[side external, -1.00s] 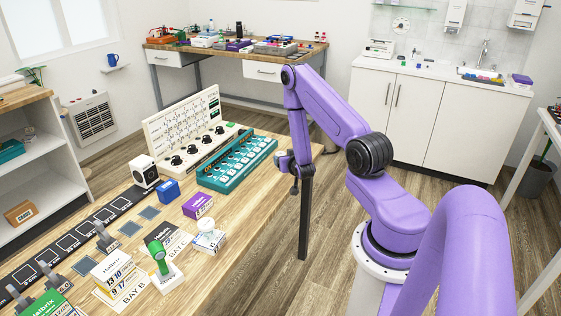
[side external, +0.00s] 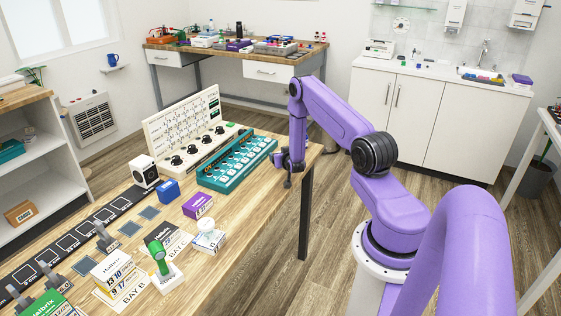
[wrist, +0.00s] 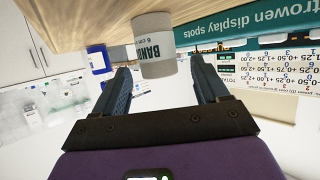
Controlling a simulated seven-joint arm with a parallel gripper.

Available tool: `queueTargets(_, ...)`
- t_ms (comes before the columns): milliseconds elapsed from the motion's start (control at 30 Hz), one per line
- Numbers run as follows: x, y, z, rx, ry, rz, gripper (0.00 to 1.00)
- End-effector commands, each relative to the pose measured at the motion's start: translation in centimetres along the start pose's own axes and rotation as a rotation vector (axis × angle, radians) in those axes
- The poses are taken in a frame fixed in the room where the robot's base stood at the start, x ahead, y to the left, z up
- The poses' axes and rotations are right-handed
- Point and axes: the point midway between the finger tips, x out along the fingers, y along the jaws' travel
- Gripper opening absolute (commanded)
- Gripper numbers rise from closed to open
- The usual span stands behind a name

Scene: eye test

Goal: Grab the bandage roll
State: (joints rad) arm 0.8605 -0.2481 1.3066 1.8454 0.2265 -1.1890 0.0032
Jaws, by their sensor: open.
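The bandage roll (wrist: 154,47) is a pale grey cylinder with a dark-lettered band reading "BAN…", in the upper middle of the wrist view, on the wooden tabletop. My gripper (wrist: 160,68) is open, with one dark finger on either side of the roll's near end. Gaps show between the roll and both fingers, and nothing is held. In the side external view my gripper (side external: 285,170) is low over the far right end of the wooden table (side external: 240,262). I cannot make out the roll there; the gripper seems to hide it.
A teal tray (side external: 238,163) of small items lies just left of my gripper, with a cream panel (side external: 184,130) behind it. The table's right front is bare.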

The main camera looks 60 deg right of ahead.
Motion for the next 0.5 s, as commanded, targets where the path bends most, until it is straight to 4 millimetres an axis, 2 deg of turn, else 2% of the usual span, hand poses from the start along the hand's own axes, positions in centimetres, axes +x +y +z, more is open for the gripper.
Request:
queueTargets(200, 2.1, 0.0, 0.2, -0.001, 0.000, -0.001, 0.74)
queueTargets(500, 2.6, 0.0, 0.1, -0.001, -0.001, -0.001, 0.74)
